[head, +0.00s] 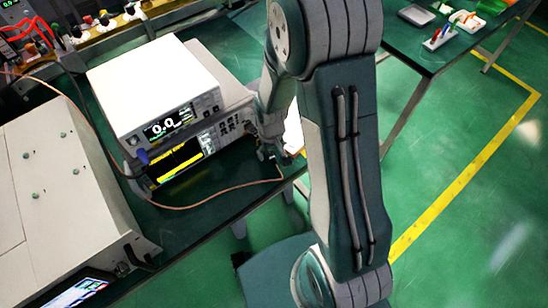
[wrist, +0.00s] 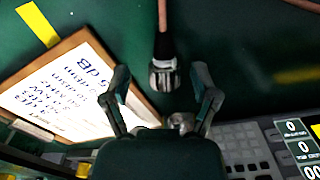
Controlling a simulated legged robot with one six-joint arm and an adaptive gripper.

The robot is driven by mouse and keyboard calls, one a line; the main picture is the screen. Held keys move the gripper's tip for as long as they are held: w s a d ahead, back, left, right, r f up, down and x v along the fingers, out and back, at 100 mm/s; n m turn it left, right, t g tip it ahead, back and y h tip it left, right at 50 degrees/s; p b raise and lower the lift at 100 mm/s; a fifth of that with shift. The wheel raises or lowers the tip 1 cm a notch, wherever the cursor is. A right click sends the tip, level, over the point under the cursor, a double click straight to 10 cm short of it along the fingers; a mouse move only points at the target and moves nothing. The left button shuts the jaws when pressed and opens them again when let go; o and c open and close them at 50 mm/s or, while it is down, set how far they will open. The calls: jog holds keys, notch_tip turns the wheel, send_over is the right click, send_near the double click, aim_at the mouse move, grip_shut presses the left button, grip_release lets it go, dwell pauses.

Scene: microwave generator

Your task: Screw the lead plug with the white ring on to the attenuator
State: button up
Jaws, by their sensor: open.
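My gripper (wrist: 160,88) is open, its two fingers spread apart in the wrist view. The lead plug (wrist: 163,75) lies between and slightly beyond the fingertips, untouched by either finger. It has a metal end, a dark and pale collar, and a copper-coloured lead running up the picture. A small metal piece (wrist: 182,121), perhaps the attenuator, shows nearer the palm beside the right finger, partly hidden by my gripper. In the head view my gripper (head: 268,153) is low over the bench beside the instruments, and the copper-coloured lead (head: 215,199) runs towards it.
A framed board with handwriting (wrist: 75,85) lies left of the fingers. An instrument panel with keys (wrist: 245,145) is at lower right. In the head view stacked instruments (head: 150,85) stand left of my arm, and a large pale case (head: 60,190) is farther left.

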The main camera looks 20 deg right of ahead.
jog(key=shift+a, duration=0.2)
grip_shut()
jog(key=shift+a, duration=0.15)
